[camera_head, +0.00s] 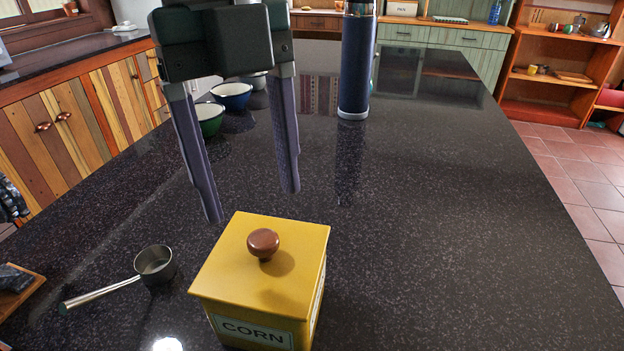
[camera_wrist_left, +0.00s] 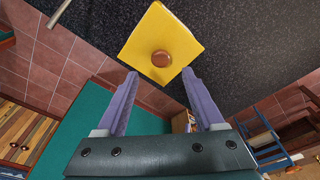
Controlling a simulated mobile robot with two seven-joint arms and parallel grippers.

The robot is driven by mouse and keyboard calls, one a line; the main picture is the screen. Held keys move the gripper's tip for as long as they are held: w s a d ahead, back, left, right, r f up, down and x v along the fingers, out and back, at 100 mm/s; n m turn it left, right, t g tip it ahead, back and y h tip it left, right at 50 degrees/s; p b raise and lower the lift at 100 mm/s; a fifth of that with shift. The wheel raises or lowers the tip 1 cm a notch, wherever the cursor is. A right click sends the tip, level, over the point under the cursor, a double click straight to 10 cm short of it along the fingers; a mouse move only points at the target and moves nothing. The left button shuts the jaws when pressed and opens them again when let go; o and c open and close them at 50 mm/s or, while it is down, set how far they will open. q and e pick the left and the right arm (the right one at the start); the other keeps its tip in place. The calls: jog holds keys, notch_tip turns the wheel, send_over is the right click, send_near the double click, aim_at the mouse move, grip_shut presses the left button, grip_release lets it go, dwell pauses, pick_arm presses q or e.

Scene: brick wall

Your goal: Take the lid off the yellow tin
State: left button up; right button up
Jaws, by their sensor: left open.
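The yellow tin (camera_head: 265,325) stands upright near the front of the dark counter, with a label reading CORN on its front. Its flat yellow lid (camera_head: 225,262) is on top, with a round brown knob (camera_head: 263,243) at the centre. My left gripper (camera_head: 254,206) is open and empty, fingers pointing down, above and behind the tin in the head view. In the left wrist view the yellow lid (camera_wrist_left: 185,38) and its knob (camera_wrist_left: 161,59) lie beyond the open fingertips (camera_wrist_left: 160,78), apart from them. My right gripper is not in view.
A metal measuring cup (camera_head: 155,264) lies left of the tin. A wooden board (camera_head: 18,295) with a dark item is at the left edge. A green bowl (camera_head: 209,119), a blue bowl (camera_head: 232,97) and a tall dark flask (camera_head: 356,70) stand farther back. The counter's right side is clear.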

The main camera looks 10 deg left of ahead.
aim_at(262, 238)
pick_arm(q)
notch_tip(262, 238, down, 5)
jog(key=shift+s+d+f+p, duration=0.1)
jog(key=shift+d+f+p, duration=0.1)
jog(key=shift+p, duration=0.1)
jog(key=shift+c, duration=0.2)
grip_shut()
dwell(0.4)
